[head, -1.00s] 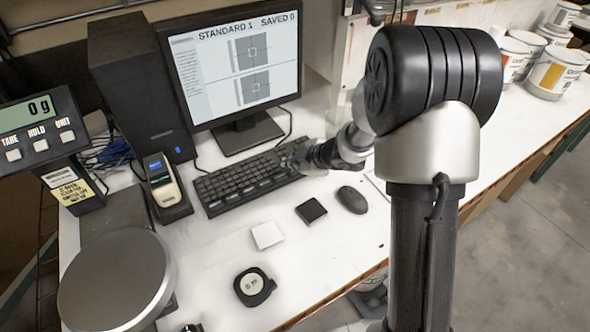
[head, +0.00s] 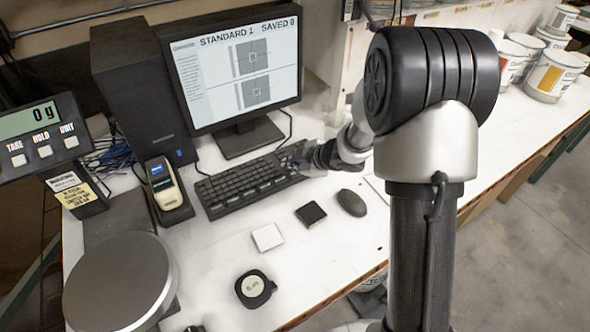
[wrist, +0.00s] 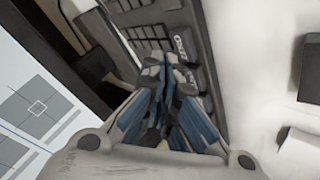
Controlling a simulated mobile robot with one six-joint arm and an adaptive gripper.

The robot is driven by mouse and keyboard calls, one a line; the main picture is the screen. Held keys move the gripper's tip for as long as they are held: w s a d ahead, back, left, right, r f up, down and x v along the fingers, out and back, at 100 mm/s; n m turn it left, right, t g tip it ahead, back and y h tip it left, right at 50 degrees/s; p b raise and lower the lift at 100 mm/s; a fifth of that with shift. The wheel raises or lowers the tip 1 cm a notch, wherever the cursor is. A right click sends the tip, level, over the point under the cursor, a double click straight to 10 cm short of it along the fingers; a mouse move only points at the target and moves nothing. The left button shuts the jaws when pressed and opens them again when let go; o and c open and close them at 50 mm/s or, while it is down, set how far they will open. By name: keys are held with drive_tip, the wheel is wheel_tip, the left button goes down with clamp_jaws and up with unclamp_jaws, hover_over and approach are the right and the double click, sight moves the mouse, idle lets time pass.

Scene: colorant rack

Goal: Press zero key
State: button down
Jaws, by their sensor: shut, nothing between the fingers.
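The black keyboard (head: 240,185) lies on the white bench in front of the monitor. In the wrist view its end (wrist: 150,25) shows large dark keys. One key (wrist: 181,44) carries big white sideways lettering that I cannot read surely but that looks like ZERO. My gripper (wrist: 167,72) is shut and empty, its fingertips together over the keys just beside the lettered key. I cannot tell whether the tips touch a key. In the head view my gripper (head: 295,160) is at the keyboard's right end, partly hidden by my arm.
The monitor (head: 240,65) reads STANDARD 1, SAVED 0. A mouse (head: 351,202), a black square (head: 310,214), a white square (head: 267,237) and a round device (head: 254,288) lie in front. A handheld device in its cradle (head: 165,190) stands left. The scale display (head: 35,125) reads 0 g.

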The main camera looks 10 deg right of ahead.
sight(293, 175)
idle(0.3)
wheel_tip(293, 175, up, 5)
drive_tip(key=p, duration=0.5)
drive_tip(key=shift+r, duration=0.1)
idle(0.6)
